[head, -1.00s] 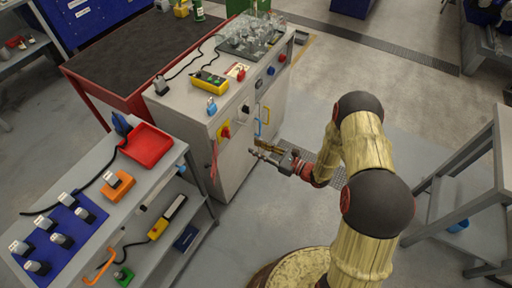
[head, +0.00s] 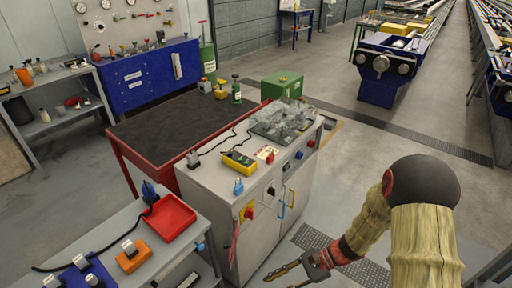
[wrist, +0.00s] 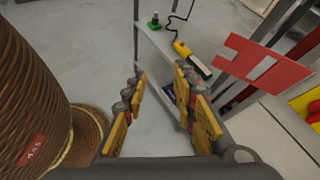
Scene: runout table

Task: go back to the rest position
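My gripper (head: 291,276) is at the bottom of the head view, in front of the grey cabinet (head: 222,183) and to the right of its lower front. In the wrist view, the two yellow-padded fingers of my gripper (wrist: 160,112) stand wide apart with only bare floor showing between them, so it is open and empty. The arm bends down from the right side of the head view. Its lower part is cut off by the picture edge.
A grey shelf unit (head: 105,232) with a red tray (head: 169,219) stands at the left. A yellow and red switch (head: 248,210) is on the cabinet front. In the wrist view, a red plate (wrist: 236,72) hangs at the right.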

